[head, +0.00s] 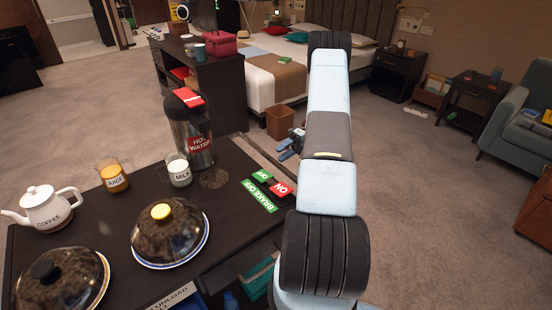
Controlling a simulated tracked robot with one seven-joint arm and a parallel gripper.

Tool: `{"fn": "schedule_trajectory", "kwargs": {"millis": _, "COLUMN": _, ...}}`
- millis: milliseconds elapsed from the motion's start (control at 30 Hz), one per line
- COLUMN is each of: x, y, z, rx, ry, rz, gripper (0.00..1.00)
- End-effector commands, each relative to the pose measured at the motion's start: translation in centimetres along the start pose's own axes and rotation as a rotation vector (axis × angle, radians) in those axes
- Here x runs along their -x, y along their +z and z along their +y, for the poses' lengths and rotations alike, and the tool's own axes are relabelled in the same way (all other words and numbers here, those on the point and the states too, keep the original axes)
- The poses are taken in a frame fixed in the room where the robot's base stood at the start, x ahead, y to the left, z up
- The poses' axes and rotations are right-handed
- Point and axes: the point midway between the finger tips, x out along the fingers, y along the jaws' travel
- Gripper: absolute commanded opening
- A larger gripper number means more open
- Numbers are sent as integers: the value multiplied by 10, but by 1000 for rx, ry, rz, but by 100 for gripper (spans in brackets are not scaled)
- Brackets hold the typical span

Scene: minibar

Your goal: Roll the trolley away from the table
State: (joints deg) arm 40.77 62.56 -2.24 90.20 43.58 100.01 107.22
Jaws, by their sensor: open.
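The dark trolley (235,225) fills the lower left, with a green "BRAKE OFF" label (258,194) and a green "OFF" and red "ON" switch (272,184) on its top right. A thin rail (262,160) runs along its far right side. My gripper (287,148) is open, just beyond that far right edge near the rail. My arm hides part of it, and I cannot tell whether it touches the rail. A dark table-like cabinet (222,95) stands behind the trolley. The trolley's wheels are hidden.
On the trolley stand a coffee pot (45,208), juice glass (114,178), milk glass (178,170), hot water flask (190,132) and two covered plates (168,228). A waste bin (280,121) stands beyond my gripper. An armchair (520,130) is at right. Carpet (425,200) is clear at right.

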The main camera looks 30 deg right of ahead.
Motion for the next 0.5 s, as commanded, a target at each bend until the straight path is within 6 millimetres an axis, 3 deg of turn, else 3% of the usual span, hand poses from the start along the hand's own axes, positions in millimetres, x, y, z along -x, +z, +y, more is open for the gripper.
{"fn": "schedule_trajectory", "kwargs": {"millis": 200, "x": 44, "y": 0, "z": -2, "rx": 0, "ry": -3, "rz": -2, "gripper": 46}}
{"fn": "schedule_trajectory", "kwargs": {"millis": 500, "x": 81, "y": 0, "z": -2, "rx": -2, "ry": -2, "rz": -2, "gripper": 46}}
